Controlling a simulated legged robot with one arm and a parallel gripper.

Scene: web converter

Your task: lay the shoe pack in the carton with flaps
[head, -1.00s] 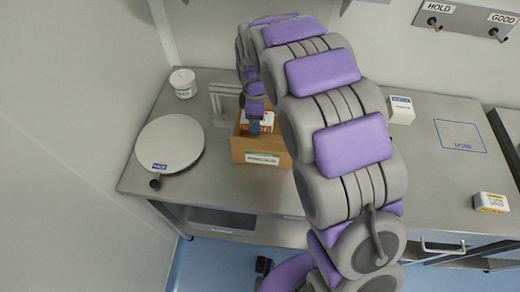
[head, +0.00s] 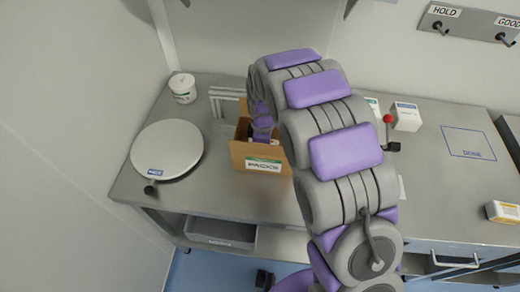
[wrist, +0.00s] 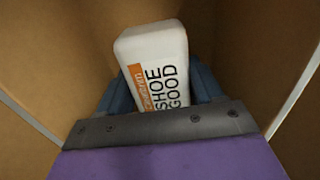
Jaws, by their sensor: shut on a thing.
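The carton with flaps (head: 240,157) is a brown open box with a white label on its front, standing on the steel bench left of my arm. My gripper (wrist: 160,95) is inside the carton, between its brown walls (wrist: 50,60). Its blue fingers are shut on the shoe pack (wrist: 155,50), a white pack with an orange patch and the words SHOE GOOD. In the head view my arm and the carton front hide the fingers and the pack. I cannot tell whether the pack touches the carton floor.
A round grey plate (head: 167,150) lies left of the carton, with a white tub (head: 182,88) behind it. A grey stand (head: 224,97) is close behind the carton. A white box (head: 406,117) and red-knobbed lever (head: 388,130) are right. The DONE square (head: 468,142) is empty.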

